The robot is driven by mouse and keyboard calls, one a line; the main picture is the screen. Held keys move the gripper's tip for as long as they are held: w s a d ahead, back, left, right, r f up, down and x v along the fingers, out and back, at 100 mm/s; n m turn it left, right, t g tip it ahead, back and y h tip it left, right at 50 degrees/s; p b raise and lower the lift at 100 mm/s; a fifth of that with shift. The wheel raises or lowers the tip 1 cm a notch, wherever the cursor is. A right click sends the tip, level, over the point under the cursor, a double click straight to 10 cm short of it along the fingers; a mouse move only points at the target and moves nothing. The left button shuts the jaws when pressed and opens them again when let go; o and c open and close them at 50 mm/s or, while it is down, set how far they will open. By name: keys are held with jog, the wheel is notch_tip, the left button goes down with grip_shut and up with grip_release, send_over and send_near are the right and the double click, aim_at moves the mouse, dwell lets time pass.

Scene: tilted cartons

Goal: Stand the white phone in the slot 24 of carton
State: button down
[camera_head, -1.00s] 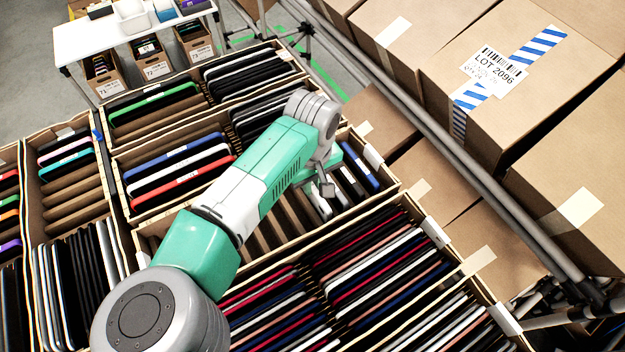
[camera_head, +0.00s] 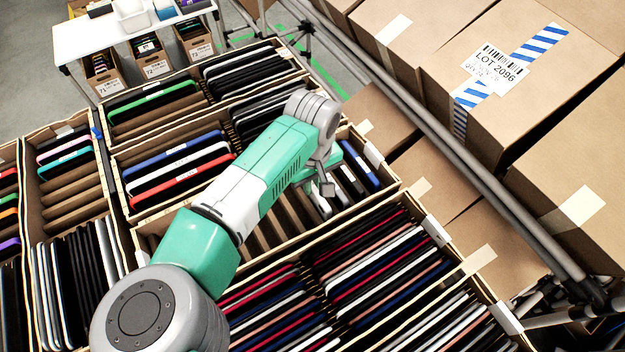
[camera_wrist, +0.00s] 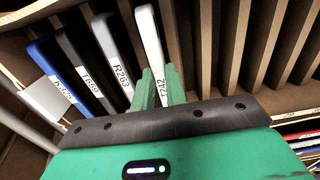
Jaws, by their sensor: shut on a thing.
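The white phone (camera_wrist: 148,38) stands on edge in the carton (camera_head: 397,189), beside bare brown dividers. Its label is partly covered by my fingers and seems to read T242. My gripper (camera_wrist: 158,88) is shut on its near end, one green finger on each side. To its left in the wrist view stand a pale grey phone (camera_wrist: 112,52) labelled R263, a dark phone (camera_wrist: 84,60) and a blue phone (camera_wrist: 50,62). In the head view my arm hides most of the held phone and the fingertips. I cannot read a slot number or tell whether the phone rests on the bottom.
Empty slots between dividers (camera_wrist: 232,40) lie to the right in the wrist view. In the head view, a carton full of phones (camera_head: 425,225) is in front, and a carton with blue, white and red phones (camera_head: 185,150) is behind. A metal rail (camera_head: 470,165) and big boxes (camera_head: 540,75) stand right.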

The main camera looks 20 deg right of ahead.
dwell(0.3)
jog(key=c, duration=1.3)
grip_release()
jog(key=shift+c, duration=0.2)
notch_tip(320, 180, up, 8)
jog(key=shift+f, duration=0.1)
notch_tip(320, 180, up, 7)
jog(key=p, duration=0.4)
